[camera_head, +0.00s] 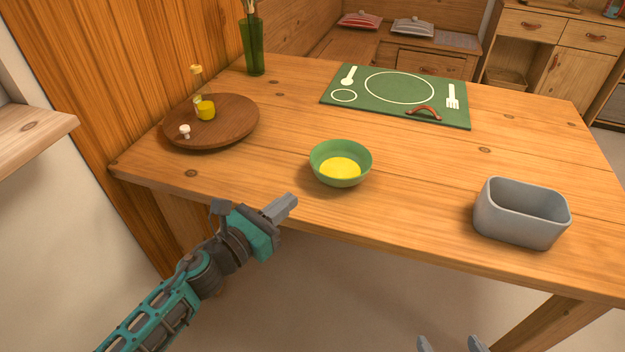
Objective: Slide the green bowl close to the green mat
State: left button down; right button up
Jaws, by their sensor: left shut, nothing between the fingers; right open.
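The green bowl (325,152) with yellow inside stands upright near the front edge of the wooden table. The green mat (388,112) lies flat at the back of the table, behind and right of the bowl, with a clear strip of wood between them. It has a white plate outline, a spoon and a fork drawn on it. My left gripper (287,204) is shut and empty, at the table's front edge, left of and nearer than the bowl, not touching it. My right gripper (449,343) shows only its fingertips at the bottom edge, apart and empty, in front of the table.
A brown handle-like pull (424,112) lies on the mat's front part. A grey bin (518,228) stands at the front right. The table's middle is clear.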

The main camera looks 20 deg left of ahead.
aim_at(321, 174)
pick_arm(q)
jog(key=x, duration=0.7)
jog(key=shift+w, duration=0.1)
jog(key=shift+w+d, duration=0.2)
jog(key=shift+w, duration=0.3)
pick_arm(e)
jog(key=shift+s+d+f, duration=0.25)
jog(key=shift+s+f, duration=0.05)
jog(key=shift+s, duration=0.15)
pick_arm(q)
jog(key=shift+w, duration=0.1)
pick_arm(e)
jog(key=shift+w+d, duration=0.1)
